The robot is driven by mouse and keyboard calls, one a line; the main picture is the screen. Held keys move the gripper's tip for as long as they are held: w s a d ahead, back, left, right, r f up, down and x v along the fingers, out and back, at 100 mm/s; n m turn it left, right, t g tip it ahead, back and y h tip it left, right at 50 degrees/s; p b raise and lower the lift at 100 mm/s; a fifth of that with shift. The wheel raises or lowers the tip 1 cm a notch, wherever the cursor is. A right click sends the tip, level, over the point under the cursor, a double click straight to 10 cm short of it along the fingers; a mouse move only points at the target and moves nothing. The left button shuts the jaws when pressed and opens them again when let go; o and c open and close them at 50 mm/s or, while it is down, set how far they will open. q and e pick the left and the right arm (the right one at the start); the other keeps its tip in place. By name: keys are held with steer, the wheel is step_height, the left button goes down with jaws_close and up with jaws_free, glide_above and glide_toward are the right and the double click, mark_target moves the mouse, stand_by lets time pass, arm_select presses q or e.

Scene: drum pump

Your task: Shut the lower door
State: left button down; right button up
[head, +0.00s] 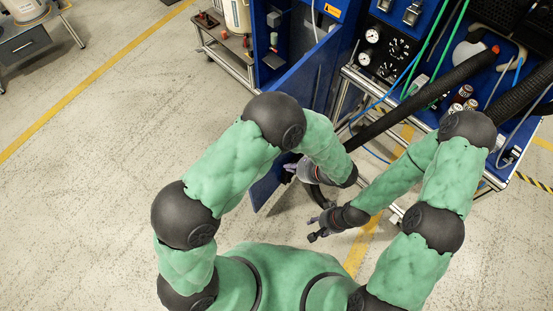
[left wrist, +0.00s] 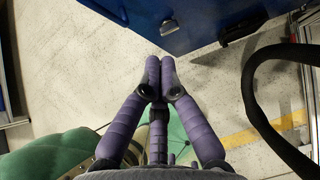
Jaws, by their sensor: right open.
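The lower door (head: 264,190) is a blue panel standing open at the bottom of the blue cabinet, partly hidden by my left arm in the head view. In the left wrist view the blue panel (left wrist: 190,22) fills the top, with a dark handle (left wrist: 243,31) on it. My left gripper (head: 289,172) is beside the door in the head view. In the left wrist view its fingers (left wrist: 160,62) are together, with nothing seen between them; the tips are near the panel's lower edge, and contact cannot be told. My right gripper (head: 316,230) is open and empty, lower and to the right.
The blue cabinet (head: 340,50) stands behind, with a blue upper panel (head: 312,72) sticking out. A metal-framed bench (head: 385,95) with gauges and a thick black hose (head: 425,100) is at the right. A black hose (left wrist: 250,90) loops right of the left gripper.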

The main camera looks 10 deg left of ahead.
arm_select(q)
steer(key=a+r+b+x, duration=0.1)
steer(key=b+x, duration=0.3)
steer(key=x, duration=0.8)
steer(key=shift+w+a+r, duration=0.3)
steer(key=shift+w+a, duration=0.2)
steer(key=shift+a, duration=0.15)
